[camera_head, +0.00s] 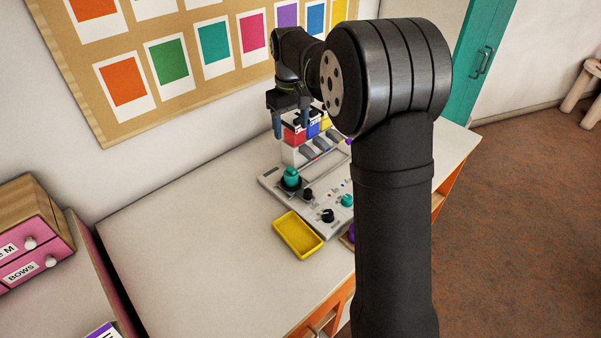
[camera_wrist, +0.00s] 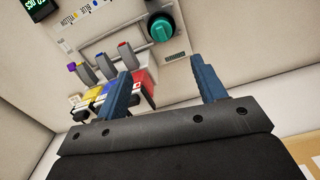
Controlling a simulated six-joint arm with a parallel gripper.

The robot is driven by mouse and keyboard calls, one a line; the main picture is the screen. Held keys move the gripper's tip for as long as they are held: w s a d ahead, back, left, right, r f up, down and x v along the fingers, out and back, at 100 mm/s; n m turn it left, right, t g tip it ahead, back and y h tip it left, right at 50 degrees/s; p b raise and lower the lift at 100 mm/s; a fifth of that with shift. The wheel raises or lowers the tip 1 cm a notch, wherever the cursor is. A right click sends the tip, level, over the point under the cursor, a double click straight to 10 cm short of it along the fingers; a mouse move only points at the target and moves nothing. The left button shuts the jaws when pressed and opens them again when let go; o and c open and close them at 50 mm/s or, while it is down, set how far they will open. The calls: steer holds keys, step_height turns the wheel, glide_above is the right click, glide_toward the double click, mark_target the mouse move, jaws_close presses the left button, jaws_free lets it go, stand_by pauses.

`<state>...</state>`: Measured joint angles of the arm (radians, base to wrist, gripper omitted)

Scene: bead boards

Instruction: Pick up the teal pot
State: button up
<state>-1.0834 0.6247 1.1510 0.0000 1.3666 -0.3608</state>
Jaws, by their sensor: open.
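A teal knob-like pot (camera_head: 291,174) stands on a dark base at the left side of a grey board (camera_head: 270,182) in the head view. A second, smaller teal piece (camera_head: 347,200) sits farther right on the board. In the wrist view one round teal piece with a dark rim (camera_wrist: 160,29) shows on the panel, beyond the fingertips; I cannot tell for sure which of the two it is. My gripper (camera_head: 291,125) is open and empty, above the back of the board. Its two blue fingers (camera_wrist: 161,70) are wide apart and touch nothing that I can make out.
Red, blue and yellow blocks (camera_wrist: 118,92) and several grey levers (camera_wrist: 105,66) stand near the fingers. Black knobs (camera_head: 327,215) sit on the board. A yellow tray (camera_head: 297,235) lies in front. The white table (camera_head: 190,250) is clear at left.

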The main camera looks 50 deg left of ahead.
mark_target(291, 169)
step_height(291, 169, down, 18)
steer(key=m, duration=0.3)
steer(key=shift+s+r, duration=0.1)
steer(key=shift+s, duration=0.05)
steer(key=c, duration=1.1)
steer(key=shift+r, duration=0.15)
steer(key=shift+r, duration=0.6)
step_height(291, 169, up, 3)
steer(key=w+d+r, duration=0.2)
steer(key=d, duration=0.1)
steer(key=w+d+r, duration=0.2)
steer(key=d, duration=0.1)
steer(key=w+d+r, duration=0.1)
steer(key=d+r, duration=0.1)
steer(key=d, duration=0.2)
steer(key=shift+w+d+r, duration=0.1)
steer(key=shift+w+r, duration=0.15)
steer(key=shift+w, duration=0.15)
